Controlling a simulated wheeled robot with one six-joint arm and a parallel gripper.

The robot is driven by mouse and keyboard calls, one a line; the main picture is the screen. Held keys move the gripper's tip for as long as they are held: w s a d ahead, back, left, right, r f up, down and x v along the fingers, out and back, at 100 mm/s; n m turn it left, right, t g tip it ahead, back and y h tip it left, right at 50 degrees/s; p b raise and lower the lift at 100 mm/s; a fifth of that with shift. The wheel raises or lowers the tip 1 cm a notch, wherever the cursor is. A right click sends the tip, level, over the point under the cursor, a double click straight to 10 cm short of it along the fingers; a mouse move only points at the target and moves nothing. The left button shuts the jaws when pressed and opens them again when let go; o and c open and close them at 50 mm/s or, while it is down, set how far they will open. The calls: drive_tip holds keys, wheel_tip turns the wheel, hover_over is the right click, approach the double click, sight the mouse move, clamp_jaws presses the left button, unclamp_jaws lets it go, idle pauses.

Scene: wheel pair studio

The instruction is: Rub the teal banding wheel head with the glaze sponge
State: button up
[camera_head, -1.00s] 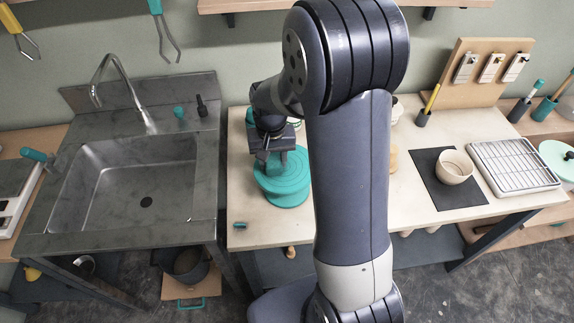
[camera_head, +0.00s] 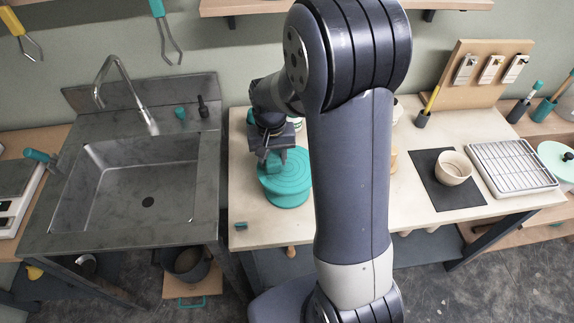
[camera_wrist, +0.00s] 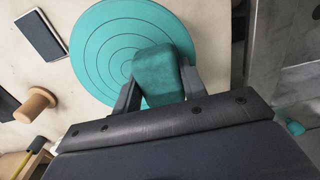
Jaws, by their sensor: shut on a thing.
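The teal banding wheel head (camera_head: 290,185) is a round disc with ring grooves on the pale table, left of my arm in the head view. In the wrist view the wheel head (camera_wrist: 100,48) lies just past my fingers. My gripper (camera_head: 272,160) is over the left back part of the disc. In the wrist view my gripper (camera_wrist: 158,88) is shut on the glaze sponge (camera_wrist: 157,72), a darker teal block. The sponge overlaps the disc in that view. I cannot tell whether it touches the surface.
A steel sink (camera_head: 130,185) with a tap stands to the left. A bowl (camera_head: 453,167) on a dark mat (camera_head: 428,182) and a wire rack (camera_head: 512,165) are at the right. A small teal item (camera_head: 241,225) lies at the table's front left. My arm hides the table's middle.

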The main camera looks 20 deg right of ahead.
drive_tip(key=shift+w+a+f, duration=0.1)
drive_tip(key=shift+a, duration=0.2)
wheel_tip(320, 180, up, 4)
drive_tip(key=p, duration=0.3)
idle(0.6)
